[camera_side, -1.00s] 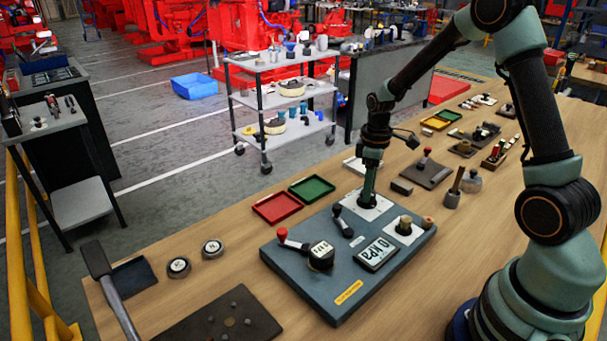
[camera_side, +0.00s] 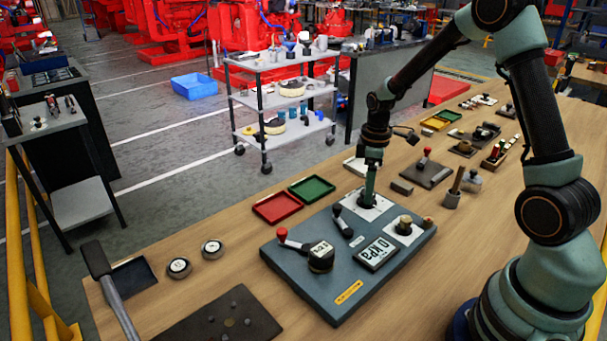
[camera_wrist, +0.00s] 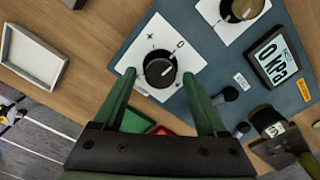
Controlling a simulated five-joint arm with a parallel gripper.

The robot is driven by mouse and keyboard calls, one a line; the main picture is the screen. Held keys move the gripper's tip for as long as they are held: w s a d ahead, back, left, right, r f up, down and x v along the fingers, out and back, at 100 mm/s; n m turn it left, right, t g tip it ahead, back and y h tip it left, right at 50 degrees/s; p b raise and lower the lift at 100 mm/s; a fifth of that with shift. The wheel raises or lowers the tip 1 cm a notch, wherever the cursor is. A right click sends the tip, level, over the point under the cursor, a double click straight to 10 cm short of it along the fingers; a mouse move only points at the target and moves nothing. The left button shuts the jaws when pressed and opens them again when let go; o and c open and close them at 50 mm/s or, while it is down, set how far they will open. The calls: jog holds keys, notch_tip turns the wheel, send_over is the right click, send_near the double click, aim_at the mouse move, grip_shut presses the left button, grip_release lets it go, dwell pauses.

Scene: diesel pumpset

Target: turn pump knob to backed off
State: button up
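A round black knob (camera_wrist: 160,70) sits on a white plate (camera_wrist: 154,35) marked with a plus, a minus and a 0. A small pale mark on the knob appears to point toward the upper right, roughly toward the 0. My gripper (camera_wrist: 159,75) is open, with one green finger on each side of the knob. Gaps show between the fingertips and the knob.
Red (camera_side: 277,207) and green (camera_side: 311,189) trays lie behind.

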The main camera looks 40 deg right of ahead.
dwell(0.3)
notch_tip(320, 180, up, 12)
dwell(0.5)
jog(key=s+a+r+m+t, duration=0.5)
jog(key=s+a+r+m, duration=0.2)
jog(key=s+a, duration=0.4)
jog(key=shift+a+r+t, duration=0.15)
jog(key=shift+a+t, duration=0.15)
jog(key=shift+a, duration=0.45)
